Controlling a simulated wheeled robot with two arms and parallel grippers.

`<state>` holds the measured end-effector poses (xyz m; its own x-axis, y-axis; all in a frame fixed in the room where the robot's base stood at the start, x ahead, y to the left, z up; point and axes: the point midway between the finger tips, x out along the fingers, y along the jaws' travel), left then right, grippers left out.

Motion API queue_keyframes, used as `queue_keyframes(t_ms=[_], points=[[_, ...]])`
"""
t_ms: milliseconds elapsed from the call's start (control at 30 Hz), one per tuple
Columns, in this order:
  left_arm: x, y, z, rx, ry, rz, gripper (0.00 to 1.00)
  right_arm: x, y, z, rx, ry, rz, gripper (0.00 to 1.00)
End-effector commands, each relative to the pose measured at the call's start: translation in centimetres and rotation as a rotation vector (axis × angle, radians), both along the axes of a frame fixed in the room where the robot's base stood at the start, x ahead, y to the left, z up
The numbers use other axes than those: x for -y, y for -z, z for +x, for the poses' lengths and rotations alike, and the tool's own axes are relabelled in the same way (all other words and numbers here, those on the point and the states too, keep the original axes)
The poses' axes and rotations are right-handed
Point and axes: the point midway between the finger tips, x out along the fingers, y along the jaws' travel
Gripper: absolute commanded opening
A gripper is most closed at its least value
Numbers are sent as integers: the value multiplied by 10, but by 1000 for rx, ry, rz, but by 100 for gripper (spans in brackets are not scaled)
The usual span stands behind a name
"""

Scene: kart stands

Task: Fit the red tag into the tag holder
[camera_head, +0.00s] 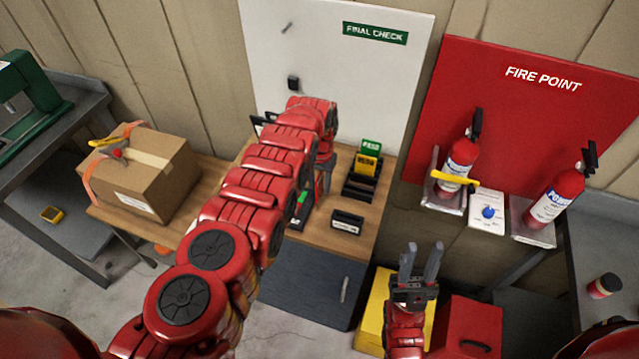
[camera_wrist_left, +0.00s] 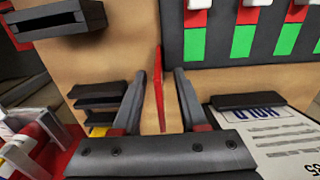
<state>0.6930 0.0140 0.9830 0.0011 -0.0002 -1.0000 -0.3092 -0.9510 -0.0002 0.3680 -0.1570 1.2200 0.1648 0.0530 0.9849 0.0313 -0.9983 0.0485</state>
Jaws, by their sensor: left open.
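The red tag (camera_wrist_left: 158,88) shows edge-on in the left wrist view as a thin upright strip between the fingers of my left gripper (camera_wrist_left: 158,100). The fingers are open, with a gap on each side of the tag. Whether its lower end rests on anything is hidden. A black slotted block with a white label, seemingly the tag holder (camera_head: 347,222), stands near the bench's front edge; it also shows in the left wrist view (camera_wrist_left: 60,19), its slot empty. My right gripper (camera_head: 420,262) is open and empty, below the bench's right side.
A black stepped rack (camera_head: 359,189) beside the left gripper holds a green tag (camera_head: 371,147) and a yellow tag (camera_head: 366,166). A dark board with red and green pieces (camera_wrist_left: 240,42) and a HOLD sheet (camera_wrist_left: 270,135) are close by. A cardboard box (camera_head: 140,175) stands left.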

Motion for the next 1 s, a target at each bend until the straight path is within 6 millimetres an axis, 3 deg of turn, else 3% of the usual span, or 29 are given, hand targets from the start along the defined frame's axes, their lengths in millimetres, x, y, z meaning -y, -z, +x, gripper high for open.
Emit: queue_keyframes(t_ms=[233,467,1000], points=[[0,1,0,-1,0,0,42,0,0,0,0,0,0,37],[0,1,0,-1,0,0,1,0,0,0,0,0,0,37],[0,1,0,-1,0,0,0,0,0,0,0,0,0,37]])
